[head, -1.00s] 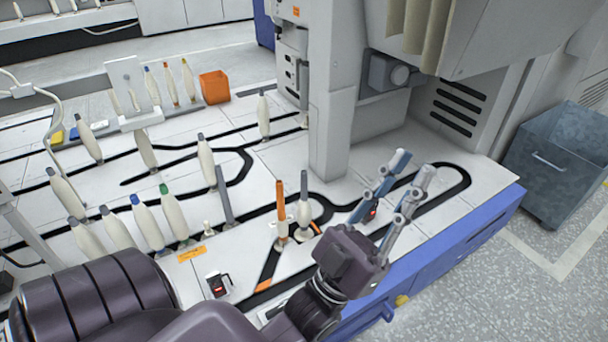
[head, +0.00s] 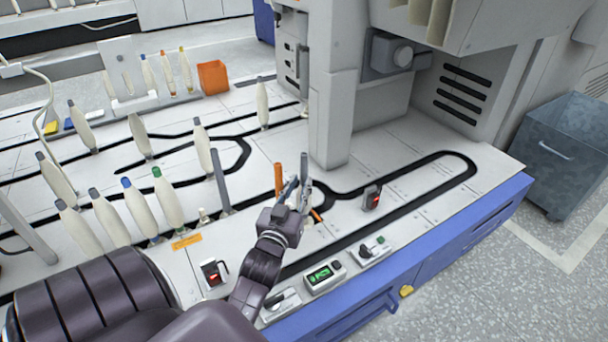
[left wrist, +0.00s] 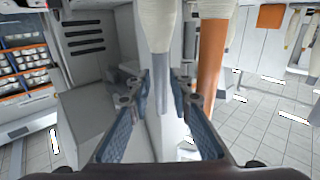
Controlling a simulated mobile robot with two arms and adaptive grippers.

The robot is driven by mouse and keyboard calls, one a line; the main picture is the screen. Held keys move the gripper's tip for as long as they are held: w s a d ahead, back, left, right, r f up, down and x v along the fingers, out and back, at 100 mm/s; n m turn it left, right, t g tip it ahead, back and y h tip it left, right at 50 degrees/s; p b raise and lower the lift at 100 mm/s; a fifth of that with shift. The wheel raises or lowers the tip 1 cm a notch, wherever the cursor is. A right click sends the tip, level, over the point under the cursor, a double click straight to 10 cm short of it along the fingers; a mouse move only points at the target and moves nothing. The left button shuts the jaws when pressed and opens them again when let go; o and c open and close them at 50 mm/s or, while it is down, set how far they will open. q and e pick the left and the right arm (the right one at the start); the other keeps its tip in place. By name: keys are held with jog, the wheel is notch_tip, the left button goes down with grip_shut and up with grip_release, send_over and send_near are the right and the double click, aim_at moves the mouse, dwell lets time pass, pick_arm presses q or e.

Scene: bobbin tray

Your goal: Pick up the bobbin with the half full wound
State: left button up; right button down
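A grey-tipped bobbin with white yarn (left wrist: 158,25) stands between my left gripper's fingers. My left gripper (head: 294,192) is open around this tip. In the left wrist view, which looks upside down, the fingers (left wrist: 162,88) stand apart on both sides of the grey tip, with gaps visible. An orange bobbin tube (head: 278,178) stands close by on the left; it also shows in the left wrist view (left wrist: 211,60). My right gripper is not in view.
Several full white bobbins (head: 168,200) stand to the left on the white table (head: 440,205) with black tracks. A grey machine column (head: 332,110) rises just behind the gripper. Small switch boxes (head: 324,277) sit at the front edge.

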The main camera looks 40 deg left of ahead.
aim_at(303, 177)
pick_arm(q)
jog(key=b+x, duration=0.1)
jog(key=x, duration=0.3)
jog(key=shift+w+a+b, duration=0.1)
jog(key=shift+a+b, duration=0.05)
jog(key=shift+b, duration=0.25)
jog(key=shift+r, duration=0.1)
grip_shut()
